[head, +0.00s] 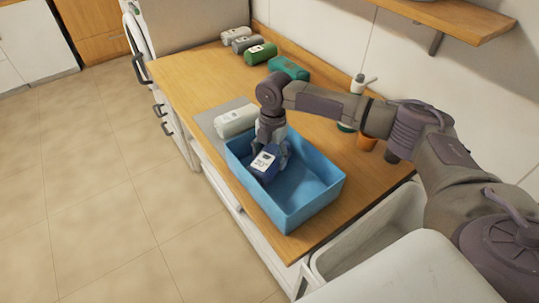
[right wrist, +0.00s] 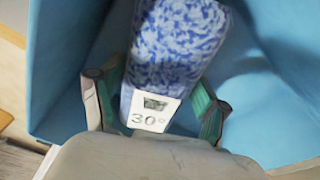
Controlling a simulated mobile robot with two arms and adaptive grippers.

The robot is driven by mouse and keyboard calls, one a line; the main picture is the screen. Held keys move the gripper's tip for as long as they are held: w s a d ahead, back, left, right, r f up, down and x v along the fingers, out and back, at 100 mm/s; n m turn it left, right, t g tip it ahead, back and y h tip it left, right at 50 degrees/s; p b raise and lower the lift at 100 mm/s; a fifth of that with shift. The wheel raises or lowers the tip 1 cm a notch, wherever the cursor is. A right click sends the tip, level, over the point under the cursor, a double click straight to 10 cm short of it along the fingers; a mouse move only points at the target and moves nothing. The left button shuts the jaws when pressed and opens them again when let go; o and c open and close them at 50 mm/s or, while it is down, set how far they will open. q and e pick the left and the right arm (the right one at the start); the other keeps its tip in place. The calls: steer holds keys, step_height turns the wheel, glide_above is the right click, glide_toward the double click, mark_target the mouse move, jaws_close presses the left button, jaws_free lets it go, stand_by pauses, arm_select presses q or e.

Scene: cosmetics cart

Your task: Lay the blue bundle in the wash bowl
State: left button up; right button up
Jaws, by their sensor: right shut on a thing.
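The blue bundle (head: 264,166) is a mottled blue-and-white roll with a white tag. In the right wrist view the bundle (right wrist: 175,45) lies between the green-padded fingers and its tag reads 30°. My right gripper (head: 273,150) points down, shut on the bundle, inside the left part of the wash bowl (head: 305,208), a blue rectangular tub. The bowl's walls (right wrist: 60,70) surround the bundle in the wrist view. I cannot tell whether the bundle touches the bowl's floor. The bowl's right part is empty. My left gripper is not in view.
A pale bundle (head: 235,121) lies on a grey mat (head: 206,118) behind the bowl. White, grey, green (head: 260,54) and teal (head: 288,68) rolls lie farther back. A pump bottle (head: 357,85) and an orange cup (head: 367,143) stand near the wall. A white basin (head: 375,235) is at the right.

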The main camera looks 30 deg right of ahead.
mark_target(272, 150)
steer(key=o, duration=1)
steer(key=r+b, duration=0.1)
steer(key=r, duration=0.7)
steer(key=d+r+b, duration=0.1)
steer(key=r, duration=0.3)
steer(key=shift+w+d+b, duration=0.1)
steer(key=shift+w+b, duration=0.25)
